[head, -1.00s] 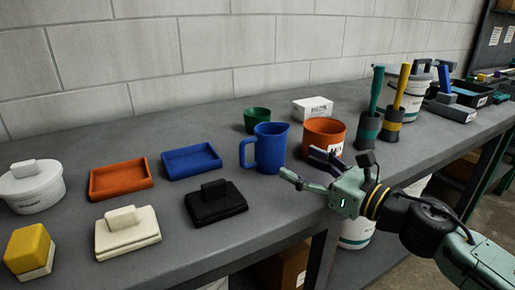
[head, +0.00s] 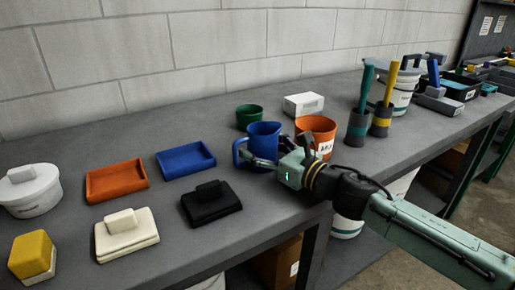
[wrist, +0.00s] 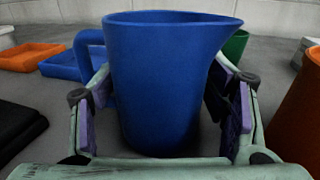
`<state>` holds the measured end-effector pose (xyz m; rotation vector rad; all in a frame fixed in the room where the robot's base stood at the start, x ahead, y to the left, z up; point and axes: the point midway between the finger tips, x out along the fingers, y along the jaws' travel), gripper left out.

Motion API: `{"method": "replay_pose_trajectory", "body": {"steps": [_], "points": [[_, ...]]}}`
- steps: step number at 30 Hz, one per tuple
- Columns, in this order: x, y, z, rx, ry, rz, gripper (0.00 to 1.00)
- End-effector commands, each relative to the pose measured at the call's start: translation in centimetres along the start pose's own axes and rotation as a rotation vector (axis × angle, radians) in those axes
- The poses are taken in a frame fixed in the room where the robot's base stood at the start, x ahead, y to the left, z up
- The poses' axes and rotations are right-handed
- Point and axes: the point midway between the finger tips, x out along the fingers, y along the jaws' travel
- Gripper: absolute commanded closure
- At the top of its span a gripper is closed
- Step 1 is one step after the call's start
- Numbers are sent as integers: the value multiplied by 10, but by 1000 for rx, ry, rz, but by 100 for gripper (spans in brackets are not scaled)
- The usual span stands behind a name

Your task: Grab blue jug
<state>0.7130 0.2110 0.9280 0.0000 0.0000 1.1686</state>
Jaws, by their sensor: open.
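The blue jug (head: 262,139) stands upright on the grey bench, its handle to the left in the head view. In the wrist view the jug (wrist: 165,80) fills the middle, with its handle at upper left and its spout at upper right. My gripper (head: 262,161) is at the jug's near side. In the wrist view my gripper (wrist: 165,115) is open, with one purple-padded finger on each side of the jug's body. A gap shows by the right finger; I cannot tell whether the left finger touches.
An orange pot (head: 318,131) stands close to the right of the jug, and a green cup (head: 249,116) behind it. A blue tray (head: 186,160) and a black lidded block (head: 211,203) lie to the left. A white box (head: 304,104) stands behind.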

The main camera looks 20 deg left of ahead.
Motion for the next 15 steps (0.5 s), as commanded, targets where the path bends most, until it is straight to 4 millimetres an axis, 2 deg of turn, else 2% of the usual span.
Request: {"method": "replay_pose_trajectory", "body": {"steps": [4, 15], "points": [[0, 0, 0, 0, 0, 0, 32], [0, 0, 0, 0, 0, 0, 57]]}}
